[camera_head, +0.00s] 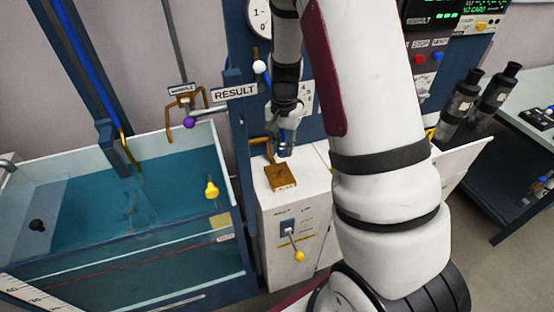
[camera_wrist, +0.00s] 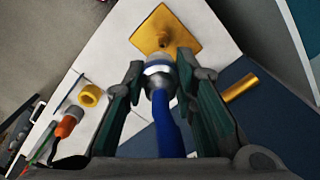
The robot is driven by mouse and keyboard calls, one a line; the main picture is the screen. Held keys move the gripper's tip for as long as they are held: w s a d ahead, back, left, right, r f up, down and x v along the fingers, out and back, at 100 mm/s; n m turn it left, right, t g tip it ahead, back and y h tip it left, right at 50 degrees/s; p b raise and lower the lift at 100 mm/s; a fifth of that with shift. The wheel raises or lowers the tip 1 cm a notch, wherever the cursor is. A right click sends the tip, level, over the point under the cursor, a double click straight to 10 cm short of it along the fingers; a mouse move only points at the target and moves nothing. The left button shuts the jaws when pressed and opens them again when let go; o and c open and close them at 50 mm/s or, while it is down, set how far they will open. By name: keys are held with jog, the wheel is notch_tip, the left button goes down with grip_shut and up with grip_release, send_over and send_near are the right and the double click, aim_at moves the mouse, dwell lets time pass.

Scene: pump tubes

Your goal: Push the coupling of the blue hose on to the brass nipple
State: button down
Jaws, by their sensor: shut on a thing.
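In the wrist view my gripper (camera_wrist: 160,76) is shut on the coupling (camera_wrist: 158,68), a silver collar with a blue end. The blue hose (camera_wrist: 170,128) runs from it back toward my wrist between the dark green fingers. Beyond the coupling's end is the brass nipple (camera_wrist: 163,40), a short dark-tipped stub on a square brass plate (camera_wrist: 143,38). The coupling's end appears close to the nipple; I cannot tell whether they touch. In the head view my gripper (camera_head: 286,143) is above the brass plate (camera_head: 281,178) on the white cabinet, and the nipple is hard to make out.
A brass pipe (camera_wrist: 240,88) lies right of my fingers in the wrist view. A water tank (camera_head: 165,135) stands left of the white cabinet (camera_head: 290,215), with a blue post (camera_head: 240,130) between. A yellow-knobbed lever (camera_head: 297,254) is on the cabinet's front.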

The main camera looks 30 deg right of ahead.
jog(key=shift+w+a, duration=0.1)
jog(key=shift+w, duration=0.1)
jog(key=shift+f+b, duration=1.15)
jog(key=shift+f, duration=1.7)
jog(key=shift+f+b, duration=0.65)
jog(key=shift+f, duration=1.05)
jog(key=c, duration=1.2)
grip_release()
jog(key=shift+c, duration=0.2)
notch_tip(320, 180, up, 11)
jog(key=shift+f, duration=0.15)
jog(key=shift+r, duration=0.65)
